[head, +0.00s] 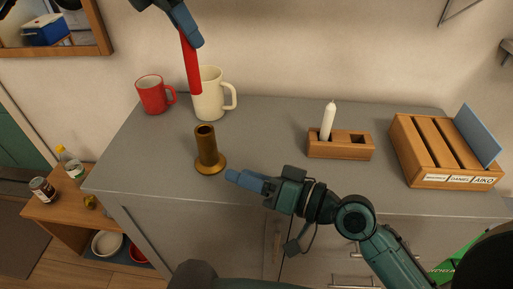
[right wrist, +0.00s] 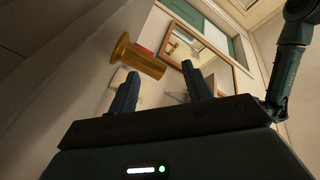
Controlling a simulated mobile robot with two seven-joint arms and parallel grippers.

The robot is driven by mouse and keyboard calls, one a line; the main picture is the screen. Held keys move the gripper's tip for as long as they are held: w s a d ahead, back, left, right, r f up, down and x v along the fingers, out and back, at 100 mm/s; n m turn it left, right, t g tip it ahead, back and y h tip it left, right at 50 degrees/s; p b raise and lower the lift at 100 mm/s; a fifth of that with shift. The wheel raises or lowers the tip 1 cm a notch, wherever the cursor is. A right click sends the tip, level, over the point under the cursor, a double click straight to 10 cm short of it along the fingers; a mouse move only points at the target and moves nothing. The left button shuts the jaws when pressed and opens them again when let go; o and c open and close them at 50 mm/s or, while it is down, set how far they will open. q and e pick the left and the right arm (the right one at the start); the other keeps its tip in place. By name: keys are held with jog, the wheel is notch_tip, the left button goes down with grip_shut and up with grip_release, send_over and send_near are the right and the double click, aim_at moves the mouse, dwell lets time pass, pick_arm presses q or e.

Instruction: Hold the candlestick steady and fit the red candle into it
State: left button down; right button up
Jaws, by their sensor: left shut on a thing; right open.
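The brass candlestick (head: 207,152) stands upright and empty on the grey counter. It also shows, turned sideways, in the right wrist view (right wrist: 137,58). My left gripper (head: 190,36) is shut on the red candle (head: 191,66) near its upper end. The candle hangs nearly upright, slightly tilted, in front of the cream mug and above and behind the candlestick in the head view. My right gripper (head: 236,177) is just right of the candlestick's base, apart from it. In the right wrist view its two fingers (right wrist: 163,88) are spread, with nothing between them.
A red mug (head: 151,95) and a cream mug (head: 211,102) stand at the back. A wooden holder (head: 340,151) with a white candle (head: 328,120) and a slotted wooden box (head: 440,155) are to the right. The counter between candlestick and holder is clear.

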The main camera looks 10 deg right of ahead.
aim_at(213, 132)
jog(key=w+n, duration=0.1)
jog(key=n, duration=0.1)
jog(key=w+d+r+n, duration=0.1)
jog(key=n, duration=0.1)
jog(key=w+r+n+t, duration=0.1)
jog(key=n, duration=0.1)
jog(key=shift+d, duration=0.35)
jog(key=w+a+n, duration=0.1)
jog(key=w+a, duration=0.1)
jog(key=w, duration=0.1)
jog(key=w+a, duration=0.3)
jog(key=w+a+n, duration=0.1)
jog(key=w+a, duration=0.2)
jog(key=shift+w+r+n+t, duration=0.2)
jog(key=shift+r+n+t, duration=0.05)
jog(key=shift+n+t, duration=0.05)
jog(key=c, duration=0.9)
